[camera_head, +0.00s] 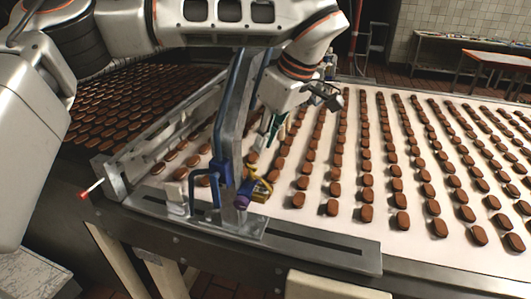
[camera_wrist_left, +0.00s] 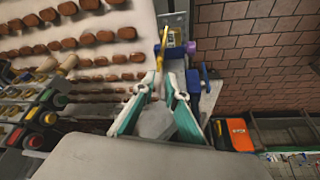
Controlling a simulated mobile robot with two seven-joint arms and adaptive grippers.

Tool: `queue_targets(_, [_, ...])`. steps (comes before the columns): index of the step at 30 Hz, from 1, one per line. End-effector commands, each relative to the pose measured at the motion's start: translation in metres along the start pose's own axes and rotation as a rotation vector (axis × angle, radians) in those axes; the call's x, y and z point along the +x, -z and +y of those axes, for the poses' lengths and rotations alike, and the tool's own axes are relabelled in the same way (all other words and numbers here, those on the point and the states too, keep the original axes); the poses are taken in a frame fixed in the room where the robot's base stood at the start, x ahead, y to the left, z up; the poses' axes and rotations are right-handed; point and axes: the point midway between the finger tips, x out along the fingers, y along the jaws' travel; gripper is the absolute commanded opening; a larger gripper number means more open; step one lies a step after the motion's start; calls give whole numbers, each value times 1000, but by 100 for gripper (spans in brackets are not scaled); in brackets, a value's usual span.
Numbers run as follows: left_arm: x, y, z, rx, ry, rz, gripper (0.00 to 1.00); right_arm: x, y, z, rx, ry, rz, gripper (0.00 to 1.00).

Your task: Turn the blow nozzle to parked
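The blow nozzle seems to be the purple and yellow fitting (camera_head: 245,190) low on the metal post beside the conveyor, next to a blue pipe (camera_head: 213,178). In the left wrist view a thin yellow lever (camera_wrist_left: 161,52) and a purple part (camera_wrist_left: 189,49) lie just beyond the fingertips. My left gripper (camera_head: 264,140) hangs above and slightly right of the fitting, partly behind the post. Its teal fingers (camera_wrist_left: 157,86) are apart, with nothing clearly held between them. Whether a fingertip touches the lever cannot be told. My right gripper is not in view.
Rows of brown biscuits lie on the white conveyor (camera_head: 390,246). The slanted metal post (camera_head: 235,110) stands close to my left gripper. A metal rail (camera_head: 310,240) runs along the front edge. Colored buttons (camera_wrist_left: 40,117) and an orange object (camera_wrist_left: 239,134) show in the wrist view.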

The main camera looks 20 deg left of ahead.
Motion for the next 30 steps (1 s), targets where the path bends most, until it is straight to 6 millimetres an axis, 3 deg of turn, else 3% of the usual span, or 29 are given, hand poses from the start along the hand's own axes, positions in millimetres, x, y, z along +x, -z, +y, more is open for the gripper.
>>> queue_targets(5, [9,7,-1,-7,2,15,12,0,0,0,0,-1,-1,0])
queue_targets(18, [68,6,0,-8,1,12,12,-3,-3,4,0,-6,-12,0])
queue_targets(30, [75,6,0,-7,-2,13,10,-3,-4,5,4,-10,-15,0])
